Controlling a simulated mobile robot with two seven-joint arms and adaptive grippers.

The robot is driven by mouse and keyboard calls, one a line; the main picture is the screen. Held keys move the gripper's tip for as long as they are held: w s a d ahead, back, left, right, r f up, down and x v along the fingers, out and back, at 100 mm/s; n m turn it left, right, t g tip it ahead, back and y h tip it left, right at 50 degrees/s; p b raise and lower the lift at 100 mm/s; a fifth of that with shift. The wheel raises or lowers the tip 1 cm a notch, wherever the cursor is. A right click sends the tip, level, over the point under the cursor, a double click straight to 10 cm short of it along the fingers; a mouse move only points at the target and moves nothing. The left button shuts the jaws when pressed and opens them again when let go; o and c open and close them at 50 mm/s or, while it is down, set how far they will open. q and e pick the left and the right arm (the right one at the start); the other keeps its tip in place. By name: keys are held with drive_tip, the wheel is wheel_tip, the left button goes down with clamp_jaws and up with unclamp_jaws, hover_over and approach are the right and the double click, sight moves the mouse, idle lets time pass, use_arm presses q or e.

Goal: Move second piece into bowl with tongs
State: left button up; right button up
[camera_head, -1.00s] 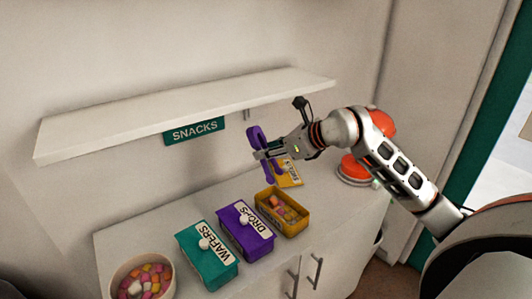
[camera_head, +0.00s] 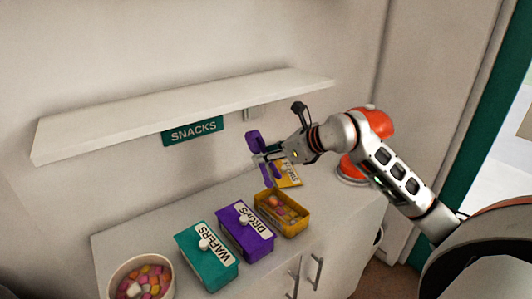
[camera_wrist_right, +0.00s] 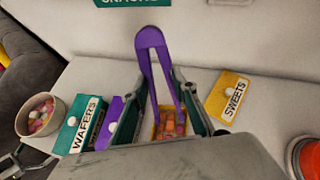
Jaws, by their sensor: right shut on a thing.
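My right gripper (camera_head: 262,158) is shut on the purple tongs (camera_head: 254,139). The tongs hang upright with tips down over the back left part of the open yellow sweets box (camera_head: 297,232). In the right wrist view the tongs (camera_wrist_right: 150,42) stand between the two fingers, and their tips overlap the coloured pieces (camera_wrist_right: 168,128) in the box. I cannot tell whether the tips touch or hold a piece. The bowl (camera_head: 114,284) at the lower left holds several coloured pieces.
The closed teal wafers box (camera_head: 205,270) and purple drops box (camera_head: 244,241) stand between bowl and sweets box. The yellow sweets lid (camera_head: 291,174) lies behind. A white shelf (camera_head: 190,112) overhangs the counter. A red-orange object (camera_head: 352,168) stands at right.

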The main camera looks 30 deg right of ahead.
use_arm(q)
wheel_tip(320, 180, down, 7)
drive_tip(key=s+b, duration=0.1)
drive_tip(key=b, duration=0.4)
use_arm(e)
drive_tip(key=shift+f, duration=4.25)
use_arm(q)
drive_tip(key=shift+s+r, duration=0.1)
use_arm(e)
clamp_jaws()
use_arm(q)
wheel_tip(320, 180, up, 8)
drive_tip(key=a+p, duration=0.1)
drive_tip(key=p, duration=0.6)
drive_tip(key=shift+w+a+y+p, duration=0.15)
drive_tip(key=shift+w+y+p, duration=0.15)
drive_tip(key=shift+w+p, duration=0.1)
use_arm(e)
wheel_tip(320, 180, up, 12)
drive_tip(key=shift+a, duration=0.15)
